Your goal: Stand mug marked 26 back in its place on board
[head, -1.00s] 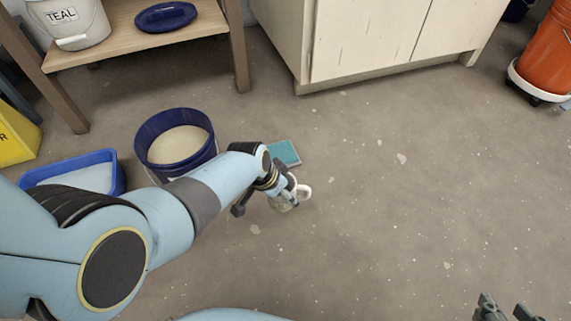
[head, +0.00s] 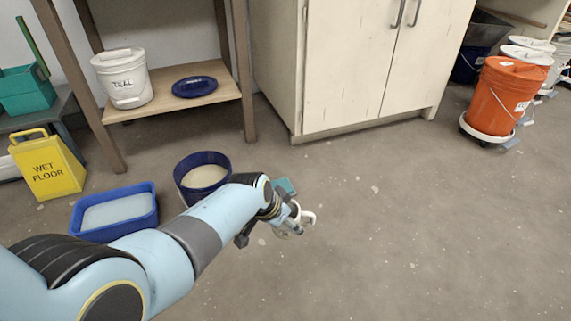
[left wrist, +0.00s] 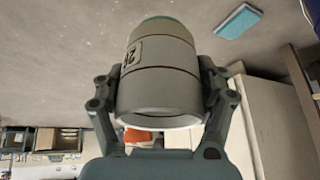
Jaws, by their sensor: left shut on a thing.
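My left gripper (head: 287,220) is shut on a mug (head: 291,229), above the floor right of the blue bucket in the head view. In the left wrist view the mug (left wrist: 160,84) is a grey, banded cylinder between the two fingers. A light label on its side is partly hidden and turned; it appears to read 26. A white handle (head: 308,218) sticks out to the right in the head view. No board for mugs can be made out. My right gripper is not in view.
A blue bucket (head: 181,187) with pale contents and a blue tub (head: 117,232) stand left of the gripper. A flat teal block (left wrist: 239,21) lies on the floor nearby. A cabinet (head: 345,70) stands behind. An orange bucket (head: 492,100) is far right.

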